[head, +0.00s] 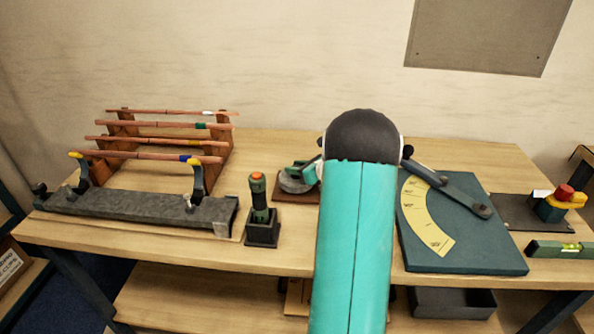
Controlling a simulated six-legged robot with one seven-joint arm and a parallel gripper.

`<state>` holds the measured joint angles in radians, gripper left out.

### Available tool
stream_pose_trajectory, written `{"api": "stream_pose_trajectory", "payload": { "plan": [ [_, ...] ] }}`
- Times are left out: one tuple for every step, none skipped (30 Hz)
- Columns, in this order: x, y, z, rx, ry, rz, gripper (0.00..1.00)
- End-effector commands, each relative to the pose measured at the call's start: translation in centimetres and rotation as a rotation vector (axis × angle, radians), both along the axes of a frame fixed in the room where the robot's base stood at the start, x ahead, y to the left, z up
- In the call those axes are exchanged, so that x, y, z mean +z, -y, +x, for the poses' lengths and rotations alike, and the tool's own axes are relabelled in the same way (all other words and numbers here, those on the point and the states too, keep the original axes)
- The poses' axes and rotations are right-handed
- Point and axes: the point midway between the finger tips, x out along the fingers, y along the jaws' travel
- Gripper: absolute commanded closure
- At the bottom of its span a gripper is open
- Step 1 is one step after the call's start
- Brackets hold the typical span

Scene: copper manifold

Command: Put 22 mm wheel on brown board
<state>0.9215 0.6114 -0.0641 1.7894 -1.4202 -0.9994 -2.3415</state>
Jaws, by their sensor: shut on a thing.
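A grey round wheel (291,186), which I take for the 22 mm wheel, is at the middle of the bench, left of my arm. The brown board (283,198) is under it, a small flat plate partly covered by the wheel and my arm. My gripper (299,174) shows only in part, as teal pieces at the wheel's upper side. It is shut on the wheel. My arm hides its right part. I cannot tell whether the wheel touches the board or is just above it. No size marking is readable.
A rack of copper pipes (155,140) and a dark clamp bar (140,208) stand at left. A screwdriver-like tool (259,198) stands upright in a dark holder just left of the front. A teal angle plate (465,250) with a lever, a red-button box (558,202) and a green level (560,250) lie right.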

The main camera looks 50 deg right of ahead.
Motion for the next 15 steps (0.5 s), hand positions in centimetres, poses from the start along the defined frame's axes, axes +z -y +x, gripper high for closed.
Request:
{"api": "stream_pose_trajectory", "payload": {
  "plan": [
    [-0.66,0.07,-0.05,-0.002,0.001,0.002,1.0],
    [-0.91,0.07,-0.05,-0.001,0.001,0.001,1.0],
    [-1.07,0.07,-0.05,-0.001,0.002,0.0,1.0],
    [-1.08,0.07,-0.04,-0.002,0.002,-0.001,1.0],
    [-1.06,0.06,-0.03,-0.001,0.002,-0.002,1.0],
    [-1.04,0.05,-0.04,-0.001,0.002,-0.002,1.0],
    [-1.04,0.05,-0.05,0.0,0.002,-0.002,1.0],
    [-1.04,0.05,-0.05,0.0,0.002,-0.002,1.0],
    [-1.12,0.04,-0.08,-0.001,0.001,-0.001,0.66],
    [-1.12,0.04,-0.09,-0.001,0.001,-0.001,0.6],
    [-1.12,0.05,-0.09,-0.001,0.0,-0.001,0.54],
    [-1.1,0.05,-0.09,-0.001,0.001,-0.001,0.48],
    [-1.1,0.05,-0.09,-0.001,0.001,0.0,0.48],
    [-1.1,0.04,-0.09,-0.001,0.001,0.0,0.48],
    [-1.1,0.04,-0.09,-0.001,0.001,0.0,0.48]
  ]
}}
